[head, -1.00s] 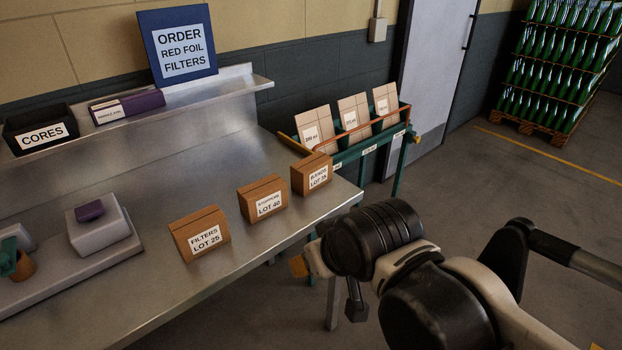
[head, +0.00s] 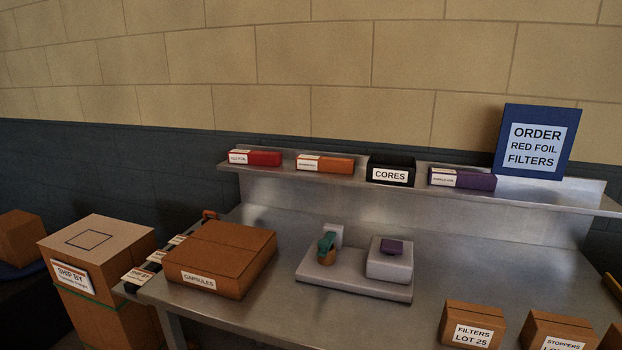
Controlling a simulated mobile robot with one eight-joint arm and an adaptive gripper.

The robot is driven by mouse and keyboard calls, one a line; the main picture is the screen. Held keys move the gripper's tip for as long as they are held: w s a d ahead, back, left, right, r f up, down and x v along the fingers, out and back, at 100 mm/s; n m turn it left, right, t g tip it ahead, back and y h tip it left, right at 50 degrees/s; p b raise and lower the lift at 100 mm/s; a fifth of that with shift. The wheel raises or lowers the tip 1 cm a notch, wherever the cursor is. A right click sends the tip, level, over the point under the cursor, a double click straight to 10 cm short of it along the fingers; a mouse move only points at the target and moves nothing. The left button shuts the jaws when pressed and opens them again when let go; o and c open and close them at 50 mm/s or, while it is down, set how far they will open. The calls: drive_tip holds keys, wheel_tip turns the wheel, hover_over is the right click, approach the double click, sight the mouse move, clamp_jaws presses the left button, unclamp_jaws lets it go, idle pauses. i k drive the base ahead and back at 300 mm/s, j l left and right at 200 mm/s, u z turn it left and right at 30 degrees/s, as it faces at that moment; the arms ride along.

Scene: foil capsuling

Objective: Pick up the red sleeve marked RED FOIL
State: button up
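The red sleeve (head: 262,158) lies at the left end of the raised metal shelf (head: 420,198) in the head view. A white label covers its left part; the print is small and seems to read RED FOIL. An orange sleeve (head: 330,164) lies to its right on the same shelf, with a gap between them. My gripper is not in view.
A CAPSULES box (head: 222,255) stands on the bench below the red sleeve. A grey device (head: 355,278) sits mid-bench. FILTERS (head: 472,322) and STOPPERS (head: 558,330) boxes are front right. A blue ORDER sign (head: 537,140) stands above. A SHIP BY carton (head: 100,270) stands left.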

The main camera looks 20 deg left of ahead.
sight(240, 157)
drive_tip(key=u, duration=1.4)
